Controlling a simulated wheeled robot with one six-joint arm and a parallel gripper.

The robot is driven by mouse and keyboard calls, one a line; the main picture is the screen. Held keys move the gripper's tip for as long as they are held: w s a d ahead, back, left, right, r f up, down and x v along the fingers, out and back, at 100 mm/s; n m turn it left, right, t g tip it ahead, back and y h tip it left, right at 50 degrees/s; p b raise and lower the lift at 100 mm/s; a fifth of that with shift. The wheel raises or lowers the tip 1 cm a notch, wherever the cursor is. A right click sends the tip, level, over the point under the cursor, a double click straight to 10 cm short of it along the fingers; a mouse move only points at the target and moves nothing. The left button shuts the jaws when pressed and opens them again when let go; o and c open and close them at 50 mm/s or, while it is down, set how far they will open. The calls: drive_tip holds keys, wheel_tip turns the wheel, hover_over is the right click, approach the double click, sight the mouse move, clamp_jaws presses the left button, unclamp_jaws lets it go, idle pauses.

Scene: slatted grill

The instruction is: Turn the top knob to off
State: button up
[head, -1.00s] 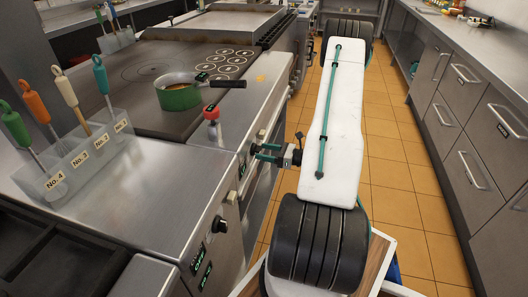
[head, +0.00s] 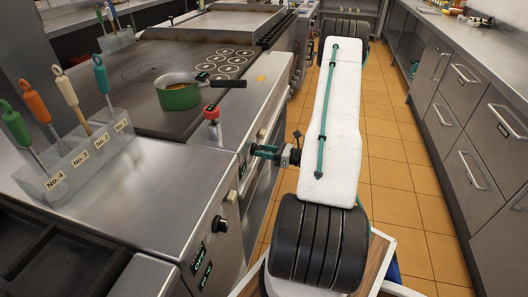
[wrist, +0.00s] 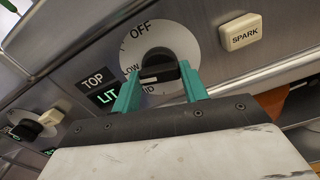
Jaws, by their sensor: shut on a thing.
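The top knob (wrist: 158,75) is black and sits on a round white dial (wrist: 178,40) in the wrist view. "OFF" is printed at the top of the dial, with "LOW" at its left. Beside it are a "TOP" label and a green "LIT" display (wrist: 107,97). My gripper (wrist: 161,82) has its teal fingers on both sides of the knob and is shut on it. In the head view my gripper (head: 258,150) is against the front panel of the range, and the knob is hidden there.
A cream "SPARK" button (wrist: 240,32) is right of the dial. Another black knob (wrist: 26,129) is at lower left. A green pot (head: 179,93) and a red-topped shaker (head: 211,113) stand above the panel. The tiled aisle (head: 395,170) at right is clear.

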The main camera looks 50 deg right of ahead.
drive_tip(key=m, duration=0.7)
drive_tip(key=shift+m, duration=0.4)
drive_tip(key=m, duration=0.3)
drive_tip(key=shift+m, duration=2.2)
drive_tip(key=o, duration=1)
drive_tip(key=shift+v, duration=3.9)
